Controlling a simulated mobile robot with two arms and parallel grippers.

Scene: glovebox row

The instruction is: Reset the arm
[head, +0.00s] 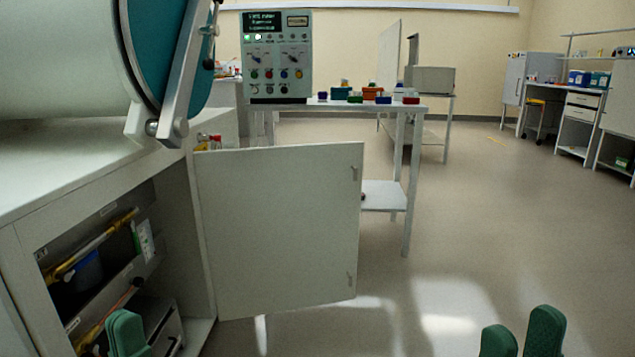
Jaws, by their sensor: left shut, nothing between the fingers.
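My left gripper (127,332) shows its green fingertips at the bottom left, in front of the open cabinet. Its fingers are together and hold nothing. My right gripper (521,338) shows two green fingertips at the bottom right, over the floor. They stand apart with nothing visible between them. The lower parts of both grippers and both arms are cut off by the picture's bottom edge.
A white cabinet door (280,230) stands open near the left gripper. The cabinet holds pipes (92,248) and a blue container (85,272). A control panel (276,57) and a white table (408,118) stand behind. The floor (480,220) at right is clear.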

